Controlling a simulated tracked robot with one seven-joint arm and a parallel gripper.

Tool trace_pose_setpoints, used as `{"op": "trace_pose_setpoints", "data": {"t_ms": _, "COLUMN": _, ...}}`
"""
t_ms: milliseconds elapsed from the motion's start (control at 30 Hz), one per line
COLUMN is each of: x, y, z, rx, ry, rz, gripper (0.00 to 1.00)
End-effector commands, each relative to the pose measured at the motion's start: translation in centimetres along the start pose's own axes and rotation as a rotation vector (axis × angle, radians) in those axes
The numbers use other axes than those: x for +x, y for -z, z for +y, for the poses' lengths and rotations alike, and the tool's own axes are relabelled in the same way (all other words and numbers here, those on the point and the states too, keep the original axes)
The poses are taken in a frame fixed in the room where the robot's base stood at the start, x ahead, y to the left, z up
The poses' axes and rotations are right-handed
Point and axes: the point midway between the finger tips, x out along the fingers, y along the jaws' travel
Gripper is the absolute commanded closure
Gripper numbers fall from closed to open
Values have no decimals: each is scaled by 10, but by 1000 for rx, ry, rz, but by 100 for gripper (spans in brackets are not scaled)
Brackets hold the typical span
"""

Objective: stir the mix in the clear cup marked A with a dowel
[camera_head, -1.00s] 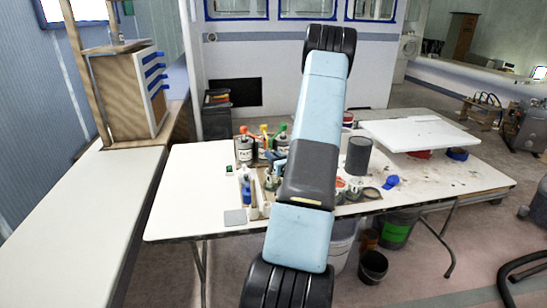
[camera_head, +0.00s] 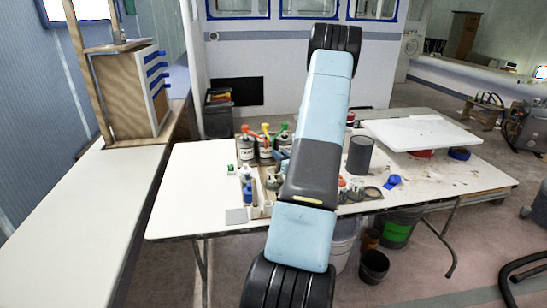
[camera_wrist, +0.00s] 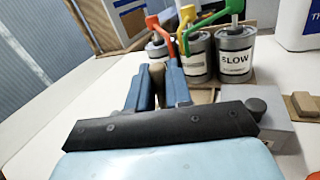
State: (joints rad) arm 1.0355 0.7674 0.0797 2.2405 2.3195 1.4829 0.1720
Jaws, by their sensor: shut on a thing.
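In the wrist view my gripper (camera_wrist: 157,85) has its blue fingers shut on a short tan, wooden-looking piece (camera_wrist: 157,72), which looks like the end of a dowel. Its full length is hidden by the fingers and the black palm. I cannot pick out the clear cup marked A in either view.
Cans with red, yellow and green pump tops stand ahead and right in the wrist view; one reads SLOW (camera_wrist: 235,58). A grey box (camera_wrist: 272,125) is close on the right. In the head view, a dark grey can (camera_head: 359,155) and a white board (camera_head: 420,133) stand right; the white tabletop's left (camera_head: 190,195) is clear.

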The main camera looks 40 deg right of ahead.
Motion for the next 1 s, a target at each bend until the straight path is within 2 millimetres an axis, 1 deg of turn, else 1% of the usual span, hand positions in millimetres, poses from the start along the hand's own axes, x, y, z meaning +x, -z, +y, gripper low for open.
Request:
{"op": "trace_pose_setpoints", "data": {"t_ms": 33, "x": 4, "y": 0, "z": -2, "rx": -1, "ry": -2, "rz": -1, "gripper": 100}}
{"op": "trace_pose_setpoints", "data": {"t_ms": 133, "x": 7, "y": 1, "z": 5, "rx": 1, "ry": -4, "rz": 0, "gripper": 100}}
{"op": "trace_pose_setpoints", "data": {"t_ms": 300, "x": 9, "y": 1, "z": 8, "rx": 1, "ry": -1, "rz": 0, "gripper": 100}}
{"op": "trace_pose_setpoints", "data": {"t_ms": 567, "x": 9, "y": 1, "z": 9, "rx": 0, "ry": -1, "rz": 0, "gripper": 100}}
{"op": "trace_pose_setpoints", "data": {"t_ms": 667, "x": 9, "y": -3, "z": 8, "rx": -1, "ry": -1, "rz": -1, "gripper": 100}}
{"op": "trace_pose_setpoints", "data": {"t_ms": 1000, "x": 9, "y": -25, "z": 9, "rx": -1, "ry": -2, "rz": -1, "gripper": 100}}
